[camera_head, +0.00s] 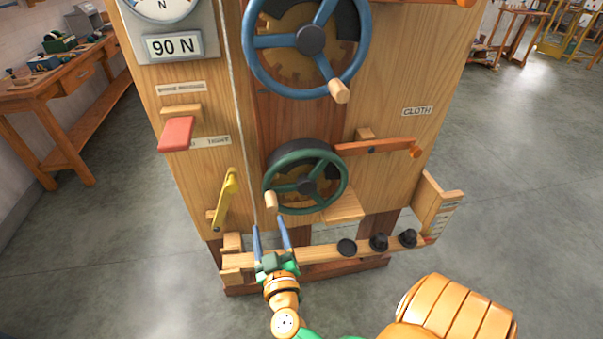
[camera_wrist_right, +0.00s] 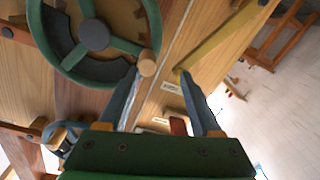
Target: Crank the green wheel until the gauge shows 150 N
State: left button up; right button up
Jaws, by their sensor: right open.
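The green wheel (camera_head: 306,177) is mounted low on the wooden machine panel, and its wooden crank knob (camera_head: 271,199) is at its lower left. The gauge readout (camera_head: 174,46) shows 90 N, with only the lower part of the dial (camera_head: 162,8) in view. My right gripper (camera_head: 268,222) is open, pointing up just below the knob, its fingers apart. In the right wrist view the green wheel (camera_wrist_right: 95,35) fills the upper left, and the knob (camera_wrist_right: 147,66) appears beside the left fingertip. Nothing is held. My left gripper is not in view.
A larger blue wheel (camera_head: 310,42) sits above the green one. A yellow lever (camera_head: 226,198) is left of my right gripper, and an orange lever (camera_head: 376,147) is right of the green wheel. A red paddle (camera_head: 176,134) juts out at left. Black knobs (camera_head: 378,242) line a low rail.

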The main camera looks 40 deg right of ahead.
aim_at(273, 210)
jog(key=shift+w+d+r+m+g+h, duration=0.2)
jog(key=shift+d+r+h, duration=0.1)
jog(key=shift+d, duration=0.25)
jog(key=shift+w+d+r+m+g+h, duration=0.1)
jog(key=shift+w+d+r+m+h, duration=0.15)
jog(key=shift+d, duration=0.3)
jog(key=x, duration=0.4)
jog(key=shift+w+d+f+b, duration=0.15)
jog(key=shift+d+b, duration=0.05)
jog(key=shift+b, duration=0.1)
jog(key=shift+w+d, duration=0.2)
jog(key=shift+w, duration=0.25)
jog(key=shift+s, duration=0.1)
grip_shut()
